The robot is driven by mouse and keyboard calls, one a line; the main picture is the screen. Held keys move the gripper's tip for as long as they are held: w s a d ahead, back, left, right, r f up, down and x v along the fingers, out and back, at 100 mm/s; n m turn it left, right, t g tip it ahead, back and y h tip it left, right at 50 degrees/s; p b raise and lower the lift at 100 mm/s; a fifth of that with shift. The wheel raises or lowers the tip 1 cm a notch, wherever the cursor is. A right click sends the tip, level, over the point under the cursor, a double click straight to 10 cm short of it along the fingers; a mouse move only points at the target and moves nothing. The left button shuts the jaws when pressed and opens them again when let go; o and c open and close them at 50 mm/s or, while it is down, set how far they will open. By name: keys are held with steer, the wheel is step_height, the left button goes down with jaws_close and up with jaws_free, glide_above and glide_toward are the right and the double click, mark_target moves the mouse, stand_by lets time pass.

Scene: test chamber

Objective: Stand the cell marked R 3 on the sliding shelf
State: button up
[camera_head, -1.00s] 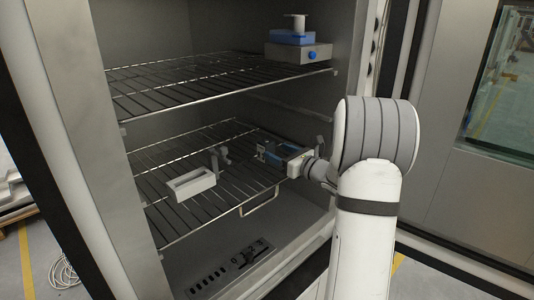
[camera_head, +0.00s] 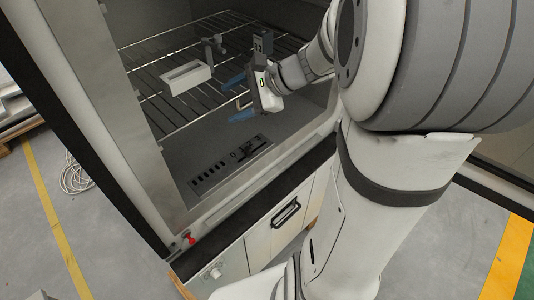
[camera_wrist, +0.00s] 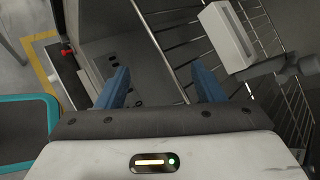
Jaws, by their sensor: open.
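The lower wire shelf (camera_head: 160,95) in the chamber is the sliding shelf, as far as I can tell.
A white slotted holder (camera_head: 187,77) lies on the shelf's left part, with a grey clamp-like fitting (camera_head: 213,48) behind it. A dark vent panel (camera_head: 232,163) is on the chamber floor below. A teal-rimmed container (camera_wrist: 25,100) shows at left in the wrist view.

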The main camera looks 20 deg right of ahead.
steer(key=s+f+n+g+h, duration=0.2)
steer(key=s+n+h, duration=0.7)
steer(key=s+n, duration=0.7)
steer(key=shift+s+d+f+n+g, duration=0.3)
steer(key=shift+d, duration=0.15)
steer(key=shift+w, duration=0.1)
steer(key=shift+c, duration=0.4)
